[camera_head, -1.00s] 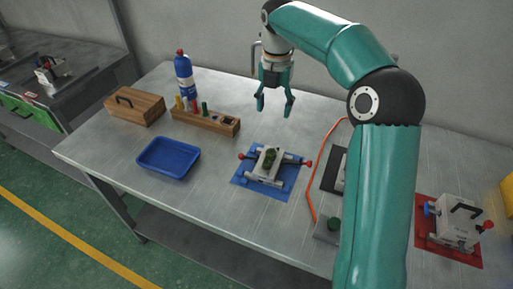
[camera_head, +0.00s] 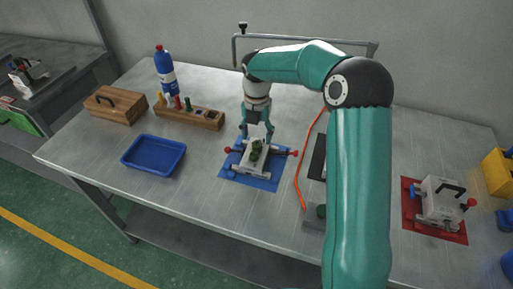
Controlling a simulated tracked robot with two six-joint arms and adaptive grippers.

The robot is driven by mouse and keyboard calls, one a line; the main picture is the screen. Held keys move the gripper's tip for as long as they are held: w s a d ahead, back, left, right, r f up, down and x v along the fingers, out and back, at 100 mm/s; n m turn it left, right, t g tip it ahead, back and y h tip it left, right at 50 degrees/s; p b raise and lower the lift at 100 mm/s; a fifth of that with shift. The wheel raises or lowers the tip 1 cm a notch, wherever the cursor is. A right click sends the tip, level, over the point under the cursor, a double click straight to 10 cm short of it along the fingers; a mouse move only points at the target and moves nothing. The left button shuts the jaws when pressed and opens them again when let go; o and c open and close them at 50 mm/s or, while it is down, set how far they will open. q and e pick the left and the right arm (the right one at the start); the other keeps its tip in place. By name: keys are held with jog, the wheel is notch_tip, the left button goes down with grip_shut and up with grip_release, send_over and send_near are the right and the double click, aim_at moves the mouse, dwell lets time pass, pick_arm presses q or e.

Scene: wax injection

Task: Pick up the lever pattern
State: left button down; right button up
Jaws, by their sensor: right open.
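The lever pattern (camera_head: 256,149) is a small dark green piece lying on the grey mould block (camera_head: 253,164). The mould sits on a blue mat (camera_head: 236,180) in the middle of the table, with red-knobbed clamps at its sides. My right gripper (camera_head: 256,138) points down with its fingers apart, just above and behind the pattern. I cannot tell whether the fingers touch it. My left gripper is not in view.
A blue tray (camera_head: 153,156) lies to the left, with a wooden tool rack (camera_head: 190,116), a wooden box (camera_head: 116,106) and a blue bottle (camera_head: 165,71) behind. An orange hose (camera_head: 300,175) runs right of the mat. Another mould (camera_head: 438,202) stands on a red mat at the right.

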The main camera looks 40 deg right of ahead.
aim_at(257, 143)
jog(key=shift+f, duration=1.55)
jog(key=shift+c, duration=0.4)
jog(key=c, duration=1)
jog(key=shift+r, duration=0.15)
